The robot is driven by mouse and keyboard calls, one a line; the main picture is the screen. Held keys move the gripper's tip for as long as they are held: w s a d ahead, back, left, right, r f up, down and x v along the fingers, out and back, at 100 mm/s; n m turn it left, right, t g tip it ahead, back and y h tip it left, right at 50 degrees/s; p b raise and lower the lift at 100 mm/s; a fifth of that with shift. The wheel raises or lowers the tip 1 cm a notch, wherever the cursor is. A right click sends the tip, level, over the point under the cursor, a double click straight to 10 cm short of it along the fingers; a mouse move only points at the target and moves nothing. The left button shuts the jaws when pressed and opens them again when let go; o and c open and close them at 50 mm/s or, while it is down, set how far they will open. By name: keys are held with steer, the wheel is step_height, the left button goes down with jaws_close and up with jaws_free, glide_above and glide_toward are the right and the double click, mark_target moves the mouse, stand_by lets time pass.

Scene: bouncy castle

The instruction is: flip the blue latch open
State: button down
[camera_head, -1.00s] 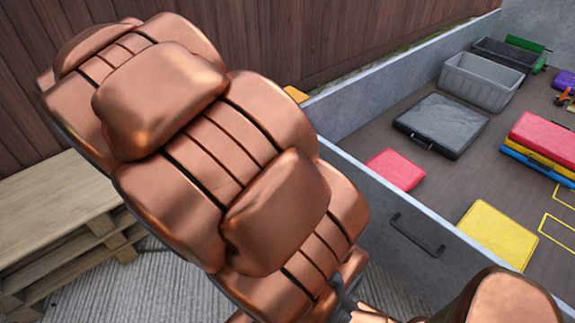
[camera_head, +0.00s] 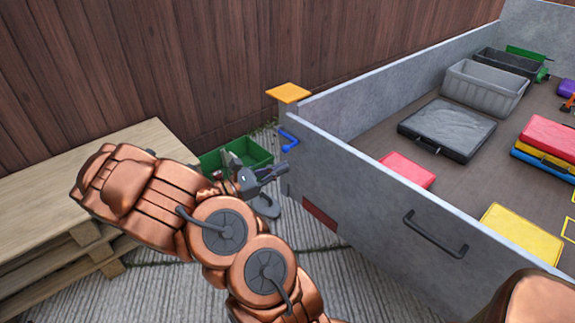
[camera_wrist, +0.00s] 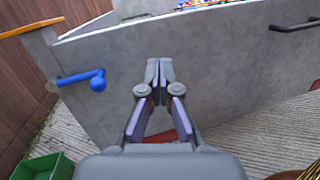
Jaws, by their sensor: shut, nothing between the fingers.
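The blue latch (camera_head: 288,139) is a bent lever on the outer corner of the grey trailer-like box, just below an orange cap. In the wrist view the blue latch (camera_wrist: 84,79) lies to the left of my gripper, with its rounded knob end toward the gripper and its bar running left to a round pivot. My gripper (camera_head: 280,168) is just below the latch in the head view, apart from it. In the wrist view my gripper (camera_wrist: 158,66) has its fingertips together, holding nothing, in front of the grey panel.
The grey wall (camera_head: 380,205) with a black handle (camera_head: 433,236) runs to the right. An orange-topped post (camera_head: 289,92) stands at the corner. A green crate (camera_head: 238,158) sits on the ground behind my gripper. A pallet stack (camera_head: 75,185) stands left, before a wooden fence (camera_head: 180,60).

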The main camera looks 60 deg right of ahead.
steer(key=w+d+f+n+t+h+b, duration=0.1)
steer(key=w+f+n+t, duration=0.1)
steer(key=f, duration=0.4)
steer(key=w+d+f+n+t+h+b, duration=0.1)
steer(key=w+f+n+t+h+b, duration=0.1)
steer(key=w+f+n+t, duration=0.1)
step_height(320, 180, down, 3)
steer(key=shift+w+d+f+n, duration=0.25)
steer(key=shift+w+n, duration=0.6)
steer(key=shift+n, duration=0.25)
steer(key=b+x, duration=0.1)
steer(key=x, duration=0.4)
steer(key=r+x, duration=0.1)
steer(key=x, duration=0.4)
steer(key=shift+w+r+b, duration=0.2)
steer(key=shift+r+b, duration=0.1)
steer(key=shift+b, duration=0.1)
steer(key=shift+w+d+r, duration=0.1)
steer(key=shift+r, duration=0.55)
steer(key=shift+w+r, duration=0.15)
steer(key=shift+r, duration=0.55)
steer(key=shift+r, duration=0.1)
